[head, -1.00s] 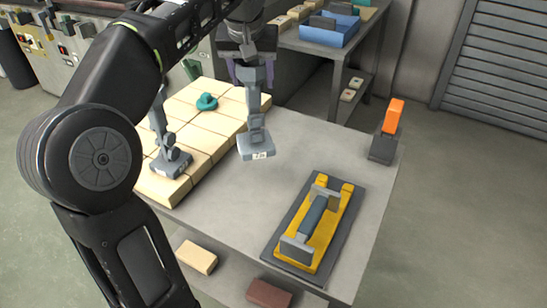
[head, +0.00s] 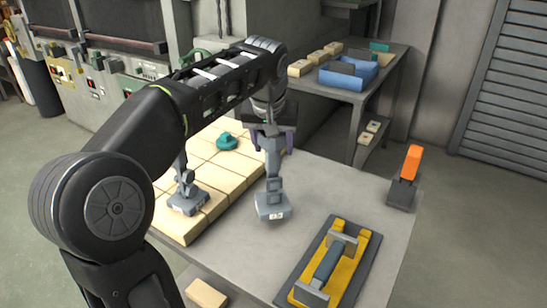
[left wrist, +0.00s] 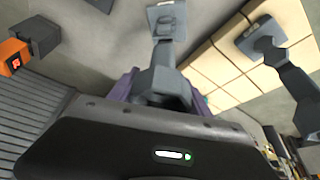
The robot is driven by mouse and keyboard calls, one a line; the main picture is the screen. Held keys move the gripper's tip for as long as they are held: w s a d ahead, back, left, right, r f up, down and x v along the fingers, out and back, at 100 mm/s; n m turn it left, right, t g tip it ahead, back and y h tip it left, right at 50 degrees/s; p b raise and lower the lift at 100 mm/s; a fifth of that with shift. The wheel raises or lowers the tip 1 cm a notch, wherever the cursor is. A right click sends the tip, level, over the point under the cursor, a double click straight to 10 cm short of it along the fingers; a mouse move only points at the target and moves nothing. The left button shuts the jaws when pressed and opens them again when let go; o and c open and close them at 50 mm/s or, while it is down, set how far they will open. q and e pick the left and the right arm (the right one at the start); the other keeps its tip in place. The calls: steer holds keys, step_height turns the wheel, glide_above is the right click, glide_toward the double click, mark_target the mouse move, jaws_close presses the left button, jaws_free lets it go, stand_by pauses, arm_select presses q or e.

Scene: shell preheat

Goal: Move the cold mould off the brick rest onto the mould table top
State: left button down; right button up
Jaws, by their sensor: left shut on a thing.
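A grey mould (head: 272,206) with a white number label on its block-shaped foot stands upright over the bare grey mould table top (head: 320,180), right beside the brick rest (head: 228,183). I cannot tell whether its foot touches the table. My left gripper (head: 272,143) is shut on the upper part of this mould; its purple fingers also show in the left wrist view, around the mould's stem (left wrist: 165,65). A second grey mould (head: 188,199) stands on the near left part of the brick rest. Nothing visible marks either as cold. My right gripper is not in view.
A teal knobbed object (head: 227,142) sits on the bricks. A yellow cradle (head: 355,258) holding a grey tool (head: 328,262) lies at the table's front right. An orange-topped block (head: 405,180) stands at the right edge. A back bench holds a blue bin (head: 348,76).

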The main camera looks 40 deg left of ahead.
mark_target(273, 157)
arm_select(q)
steer(key=shift+f, duration=1.85)
steer(key=shift+f, duration=0.2)
steer(key=shift+c, duration=2.3)
jaws_free()
steer(key=shift+r, duration=0.15)
steer(key=v, duration=1.2)
steer(key=shift+s, duration=0.1)
